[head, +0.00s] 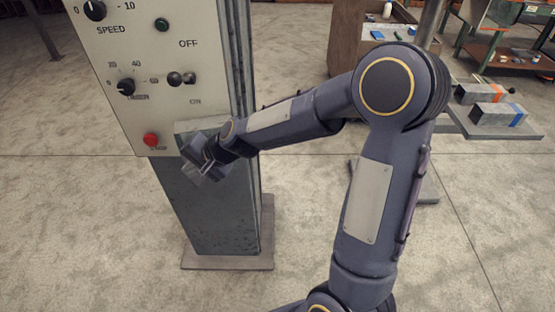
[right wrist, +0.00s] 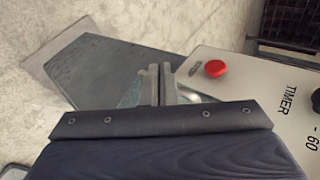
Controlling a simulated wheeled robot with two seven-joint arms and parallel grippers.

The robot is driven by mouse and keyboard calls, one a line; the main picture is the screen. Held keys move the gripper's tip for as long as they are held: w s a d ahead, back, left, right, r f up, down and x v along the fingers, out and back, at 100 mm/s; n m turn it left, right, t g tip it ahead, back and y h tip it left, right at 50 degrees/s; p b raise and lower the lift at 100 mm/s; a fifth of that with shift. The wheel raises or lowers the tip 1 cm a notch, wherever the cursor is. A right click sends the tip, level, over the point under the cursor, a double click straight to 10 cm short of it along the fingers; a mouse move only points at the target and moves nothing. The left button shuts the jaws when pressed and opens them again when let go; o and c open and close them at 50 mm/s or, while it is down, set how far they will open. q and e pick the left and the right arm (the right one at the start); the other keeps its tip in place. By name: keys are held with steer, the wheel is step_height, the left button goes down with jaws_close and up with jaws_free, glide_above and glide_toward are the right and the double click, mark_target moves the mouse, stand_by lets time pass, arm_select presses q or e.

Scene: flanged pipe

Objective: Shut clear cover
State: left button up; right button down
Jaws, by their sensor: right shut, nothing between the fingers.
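A pale, see-through-looking piece, apparently the clear cover (head: 203,126), juts out at the lower right edge of the control panel, right of the red stop button (head: 151,140). In the right wrist view parts of a greenish, glassy piece (right wrist: 131,94) show beside the fingers; its outline is partly hidden. The stop button (right wrist: 215,68) is uncovered there. My right gripper (head: 207,170) is shut and empty, just below and in front of the see-through piece. Its fingers (right wrist: 160,72) are together; I cannot tell whether they touch the piece. My left gripper is out of view.
The control panel (head: 120,60) has knobs, a green button (head: 162,25) and a toggle pair, on a grey column (head: 215,215) with a base plate (head: 228,261). A bench with grey vises (head: 497,114) stands at right. The floor around the column is clear.

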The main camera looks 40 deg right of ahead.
steer(key=shift+w+a, duration=0.15)
steer(key=shift+w, duration=0.55)
steer(key=shift+w+a, duration=0.15)
steer(key=shift+w, duration=0.5)
steer(key=shift+f, duration=0.1)
